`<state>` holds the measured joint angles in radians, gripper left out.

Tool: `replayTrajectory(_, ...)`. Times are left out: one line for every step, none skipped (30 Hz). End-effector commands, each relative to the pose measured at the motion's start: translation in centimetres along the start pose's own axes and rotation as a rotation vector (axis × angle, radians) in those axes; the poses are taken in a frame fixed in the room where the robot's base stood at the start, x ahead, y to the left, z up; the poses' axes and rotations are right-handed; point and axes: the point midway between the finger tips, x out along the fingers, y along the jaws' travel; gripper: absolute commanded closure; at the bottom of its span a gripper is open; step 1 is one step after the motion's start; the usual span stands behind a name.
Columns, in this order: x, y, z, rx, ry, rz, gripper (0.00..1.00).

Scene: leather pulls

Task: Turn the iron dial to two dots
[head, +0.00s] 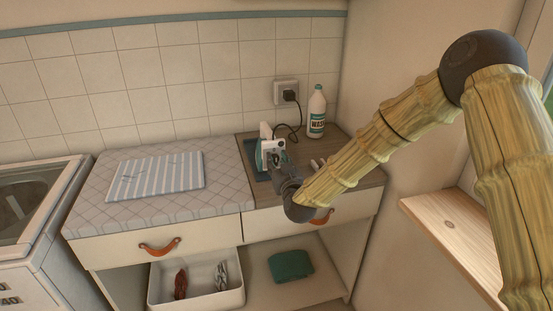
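The iron (265,132) is white with a teal part and appears to stand upright on a dark pad on the wooden part of the counter. Its black cord runs to a wall socket. My gripper (275,160) is right at the iron's near side and covers much of it. The dial and its dots cannot be made out at this size. Whether the fingers touch the iron or how far apart they are cannot be told.
A white bottle (317,112) stands behind and right of the iron, near the plugged socket (287,93). A striped folded cloth (156,177) lies on the quilted ironing surface (225,185) at left. A white bin (196,297) and a green cloth (290,265) are below. A wooden shelf (462,235) is at right.

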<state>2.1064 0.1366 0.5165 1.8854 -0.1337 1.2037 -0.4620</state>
Motion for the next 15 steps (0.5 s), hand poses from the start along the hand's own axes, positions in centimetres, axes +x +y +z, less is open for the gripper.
replayTrajectory(0.39,-0.02,-0.02,0.0,0.0,0.0,0.67)
replayTrajectory(0.57,-0.03,0.01,0.0,-0.001,0.0,0.67)
replayTrajectory(0.78,-0.03,0.03,0.001,-0.001,-0.001,0.67)
replayTrajectory(0.91,-0.03,0.04,0.001,-0.001,-0.001,0.67)
replayTrajectory(1.01,-0.03,0.04,0.001,-0.001,-0.001,0.67)
replayTrajectory(1.09,-0.03,0.05,0.0,-0.001,-0.001,0.67)
replayTrajectory(1.13,-0.03,0.05,0.0,-0.001,-0.001,0.67)
replayTrajectory(1.15,-0.03,0.06,0.0,-0.001,-0.001,0.67)
replayTrajectory(1.16,-0.03,0.06,0.0,-0.001,-0.001,0.67)
replayTrajectory(1.16,-0.04,0.07,0.0,-0.001,-0.001,0.67)
replayTrajectory(1.16,-0.04,0.07,0.0,-0.001,-0.001,0.67)
replayTrajectory(1.16,-0.04,0.06,0.0,-0.001,-0.001,0.67)
replayTrajectory(1.15,-0.04,0.06,0.0,-0.001,-0.001,0.67)
replayTrajectory(1.15,-0.04,0.06,0.0,-0.001,-0.001,0.67)
replayTrajectory(1.15,-0.04,0.06,0.0,-0.001,-0.001,0.72)
